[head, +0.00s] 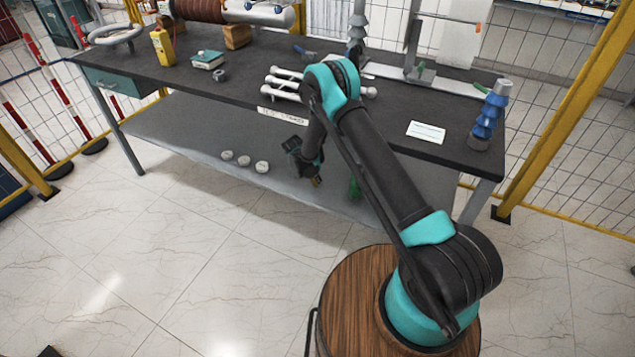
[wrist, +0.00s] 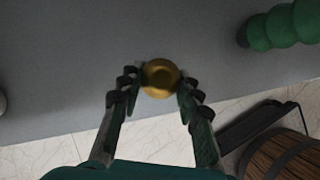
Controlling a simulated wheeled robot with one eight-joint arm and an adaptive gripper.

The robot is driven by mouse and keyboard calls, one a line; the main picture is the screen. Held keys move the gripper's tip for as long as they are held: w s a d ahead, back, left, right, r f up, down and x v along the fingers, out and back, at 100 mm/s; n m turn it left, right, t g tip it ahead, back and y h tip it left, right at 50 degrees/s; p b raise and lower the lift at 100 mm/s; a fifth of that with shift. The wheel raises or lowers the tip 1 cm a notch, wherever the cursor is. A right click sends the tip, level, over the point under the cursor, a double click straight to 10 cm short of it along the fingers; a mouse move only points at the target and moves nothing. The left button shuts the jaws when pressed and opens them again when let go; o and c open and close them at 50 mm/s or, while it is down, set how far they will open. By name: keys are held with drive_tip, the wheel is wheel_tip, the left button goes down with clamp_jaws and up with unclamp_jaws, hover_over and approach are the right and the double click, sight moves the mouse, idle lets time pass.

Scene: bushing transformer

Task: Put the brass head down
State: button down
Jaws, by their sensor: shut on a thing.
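The brass head (wrist: 160,77) is a round golden piece with a raised rim. It sits between the fingertips of my gripper (wrist: 158,90), which is shut on it. In the head view my gripper (head: 312,172) points down over the grey lower shelf (head: 190,140) of the workbench, with a small bit of the brass head (head: 317,181) showing below the fingers. In the wrist view the grey shelf surface (wrist: 60,60) lies beneath and beyond the brass head. I cannot tell whether the brass head touches the shelf.
A green ribbed piece (head: 355,188) stands on the shelf, right of my gripper; it also shows in the wrist view (wrist: 290,28). Several white round pieces (head: 245,160) lie to the left.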

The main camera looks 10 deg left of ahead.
drive_tip(key=shift+w+d, duration=0.35)
drive_tip(key=shift+d, duration=0.05)
drive_tip(key=shift+s+a+x, duration=0.1)
drive_tip(key=shift+s+x, duration=0.05)
drive_tip(key=shift+x, duration=0.7)
drive_tip(key=shift+s+a+x, duration=0.1)
drive_tip(key=shift+s+x, duration=0.05)
drive_tip(key=shift+x, duration=0.75)
drive_tip(key=shift+f, duration=0.3)
drive_tip(key=c, duration=1.1)
unclamp_jaws()
drive_tip(key=shift+o, duration=0.2)
drive_tip(key=shift+r, duration=0.1)
drive_tip(key=v, duration=1.2)
